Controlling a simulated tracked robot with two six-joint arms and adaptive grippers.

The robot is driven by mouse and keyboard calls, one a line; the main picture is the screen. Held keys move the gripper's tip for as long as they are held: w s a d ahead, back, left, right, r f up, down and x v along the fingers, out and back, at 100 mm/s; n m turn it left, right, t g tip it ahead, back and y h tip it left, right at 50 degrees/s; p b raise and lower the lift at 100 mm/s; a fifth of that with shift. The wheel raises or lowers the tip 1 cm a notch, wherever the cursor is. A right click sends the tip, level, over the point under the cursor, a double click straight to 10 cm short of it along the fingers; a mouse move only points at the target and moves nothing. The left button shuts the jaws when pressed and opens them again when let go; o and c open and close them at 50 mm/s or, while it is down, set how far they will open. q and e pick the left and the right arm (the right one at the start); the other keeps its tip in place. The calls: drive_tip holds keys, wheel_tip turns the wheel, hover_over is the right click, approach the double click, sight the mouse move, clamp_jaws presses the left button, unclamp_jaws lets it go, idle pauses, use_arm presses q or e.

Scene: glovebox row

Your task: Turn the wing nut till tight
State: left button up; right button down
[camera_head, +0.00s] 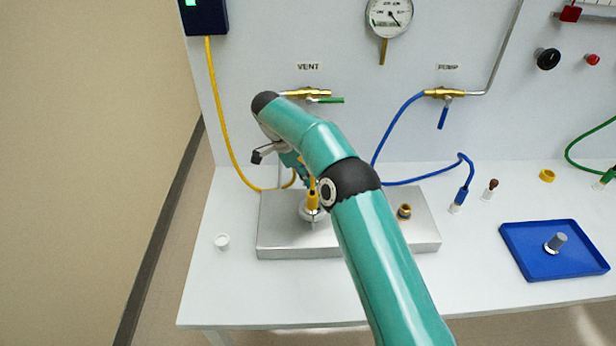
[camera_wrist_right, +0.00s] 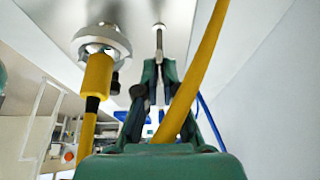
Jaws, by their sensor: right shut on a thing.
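My right arm crosses the head view, with its gripper (camera_head: 292,165) low over the back of the metal block (camera_head: 385,240), partly hidden by the arm. In the right wrist view the gripper's fingers (camera_wrist_right: 157,75) are closed around a thin metal stem (camera_wrist_right: 158,42) with a round foot. The tips hide what they grip, so I cannot tell whether it is the wing nut. Beside it stands a round metal clamp fitting (camera_wrist_right: 103,42) with a yellow hose end; this fitting (camera_head: 311,213) also shows on the block in the head view. My left gripper is out of view.
A yellow hose (camera_wrist_right: 203,70) passes close in front of the gripper. A blue tray (camera_head: 553,274) with a metal part stands at right. The bench front is clear. Valves and a gauge (camera_head: 388,16) are on the back panel.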

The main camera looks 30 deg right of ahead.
drive_tip(key=shift+w+r, duration=0.2)
drive_tip(key=c, duration=1.3)
unclamp_jaws()
drive_tip(key=shift+a+f, duration=0.1)
drive_tip(key=shift+f, duration=0.1)
